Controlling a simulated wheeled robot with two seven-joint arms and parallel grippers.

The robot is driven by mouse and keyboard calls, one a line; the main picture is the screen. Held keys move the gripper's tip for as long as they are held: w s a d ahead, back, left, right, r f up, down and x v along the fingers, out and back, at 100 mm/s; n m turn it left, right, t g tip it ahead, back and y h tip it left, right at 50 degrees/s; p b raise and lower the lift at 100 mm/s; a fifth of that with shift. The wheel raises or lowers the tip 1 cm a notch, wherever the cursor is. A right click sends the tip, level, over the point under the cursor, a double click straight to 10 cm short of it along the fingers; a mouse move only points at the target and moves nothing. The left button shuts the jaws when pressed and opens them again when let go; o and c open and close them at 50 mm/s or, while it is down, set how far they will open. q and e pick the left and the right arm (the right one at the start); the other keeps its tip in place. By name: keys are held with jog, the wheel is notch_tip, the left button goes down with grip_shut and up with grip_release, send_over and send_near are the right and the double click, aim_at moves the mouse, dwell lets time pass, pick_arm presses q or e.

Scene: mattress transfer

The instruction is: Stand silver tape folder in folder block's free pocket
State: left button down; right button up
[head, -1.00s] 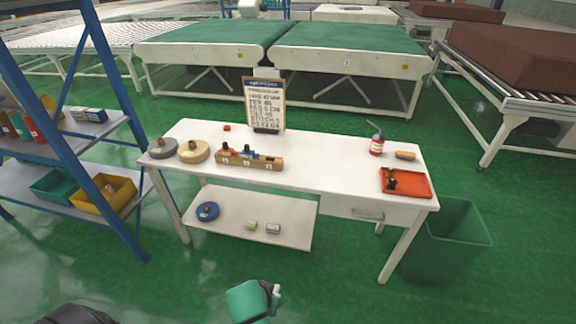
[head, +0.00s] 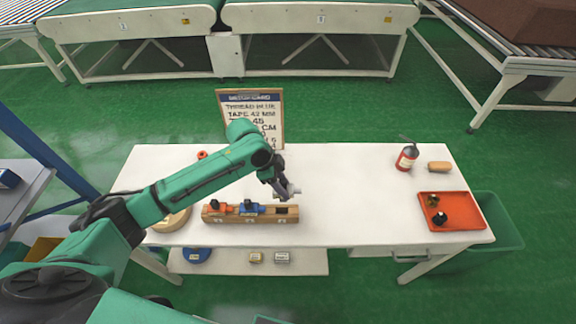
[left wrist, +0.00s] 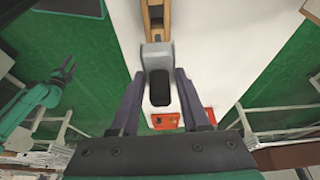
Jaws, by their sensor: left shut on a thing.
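The silver tape folder (head: 291,191) is held in my left gripper (head: 283,188), above the right end of the wooden folder block (head: 235,220). In the left wrist view the grey folder (left wrist: 157,62) sits between the two fingers, with the wooden block (left wrist: 153,18) beyond it. The block holds an orange folder (head: 221,210) and a blue folder (head: 249,209). Its right pocket (head: 287,211) shows dark and empty, just below the held folder. My right gripper (left wrist: 67,70) shows small at the left of the left wrist view; its jaws are unclear.
A sign board (head: 258,113) stands behind the block. A tape roll (head: 172,221) lies at the left, partly behind my arm. A red bottle (head: 407,157), a wooden-coloured cylinder (head: 439,166) and an orange tray (head: 460,212) are at the right. The white tabletop (head: 350,195) between is clear.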

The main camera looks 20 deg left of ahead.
aim_at(282, 201)
pick_arm(q)
jog(key=shift+w+r, duration=0.25)
jog(key=shift+r, duration=0.05)
jog(key=shift+s+a+r, duration=0.1)
jog(key=shift+s+a, duration=0.25)
jog(key=shift+s+a+r, duration=0.1)
jog(key=shift+s, duration=0.05)
jog(key=shift+r+p, duration=0.2)
jog(key=shift+p, duration=0.3)
notch_tip(282, 201, down, 5)
jog(key=b, duration=0.3)
jog(key=shift+f, duration=0.6)
pick_arm(e)
jog(key=shift+s+a+f, duration=0.15)
jog(key=shift+a+f, duration=0.05)
jog(key=shift+f, duration=0.35)
jog(key=shift+s+a+f, duration=0.1)
jog(key=shift+a+f, duration=0.1)
jog(key=shift+f, duration=0.3)
jog(key=shift+r, duration=0.1)
